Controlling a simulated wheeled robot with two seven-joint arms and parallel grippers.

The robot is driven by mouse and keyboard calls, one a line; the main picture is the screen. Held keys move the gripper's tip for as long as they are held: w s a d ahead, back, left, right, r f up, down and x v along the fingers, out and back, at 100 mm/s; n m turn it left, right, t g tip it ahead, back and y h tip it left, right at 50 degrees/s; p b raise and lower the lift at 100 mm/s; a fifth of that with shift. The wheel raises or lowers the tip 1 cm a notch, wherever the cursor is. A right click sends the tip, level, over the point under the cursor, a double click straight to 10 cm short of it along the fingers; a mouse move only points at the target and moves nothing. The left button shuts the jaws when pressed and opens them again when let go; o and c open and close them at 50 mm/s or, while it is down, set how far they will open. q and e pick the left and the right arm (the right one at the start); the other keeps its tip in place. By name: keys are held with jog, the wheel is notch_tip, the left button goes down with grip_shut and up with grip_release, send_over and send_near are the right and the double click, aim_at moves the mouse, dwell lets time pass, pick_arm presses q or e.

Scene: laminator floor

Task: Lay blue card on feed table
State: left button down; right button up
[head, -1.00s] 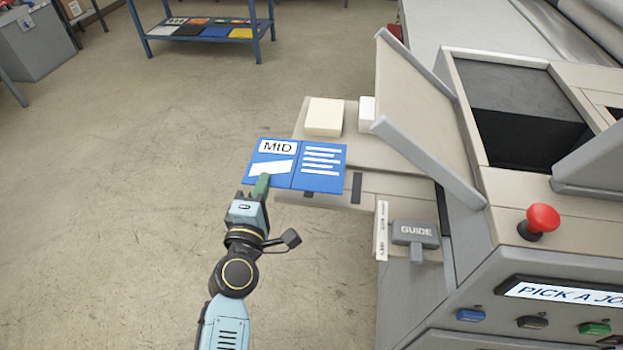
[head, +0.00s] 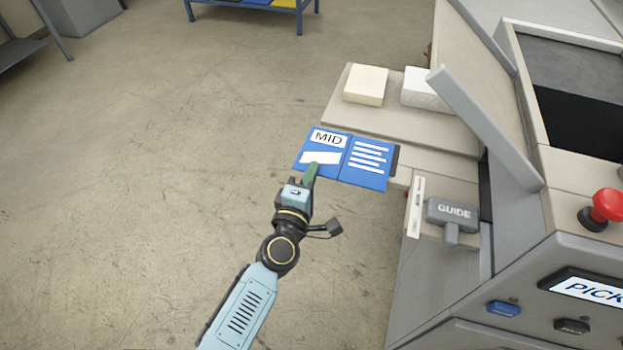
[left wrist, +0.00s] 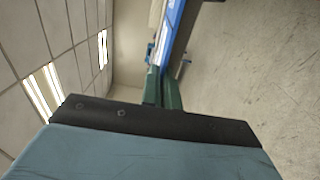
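The blue card (head: 366,178) has "MID" in a white box on its left half and white lines on its right half. My left gripper (head: 311,172) is shut on the card's near left edge. In the left wrist view the card (left wrist: 174,30) shows nearly edge-on between the green fingers (left wrist: 162,92). The feed table (head: 430,128) is the beige shelf on the machine's left side. In the head view the card overlaps its near left part, with its left half over the floor; I cannot tell whether they touch. My right gripper is not visible.
A cream block (head: 366,85) and a white block (head: 424,90) sit on the table's far part. A grey GUIDE handle (head: 453,212) is at the near right. A raised panel (head: 487,112) borders the right.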

pick_arm(q)
jog(key=c, duration=2.1)
grip_release()
jog(key=shift+f, duration=0.25)
jog(key=o, duration=0.4)
jog(key=v, duration=1.2)
jog(key=shift+r, duration=0.25)
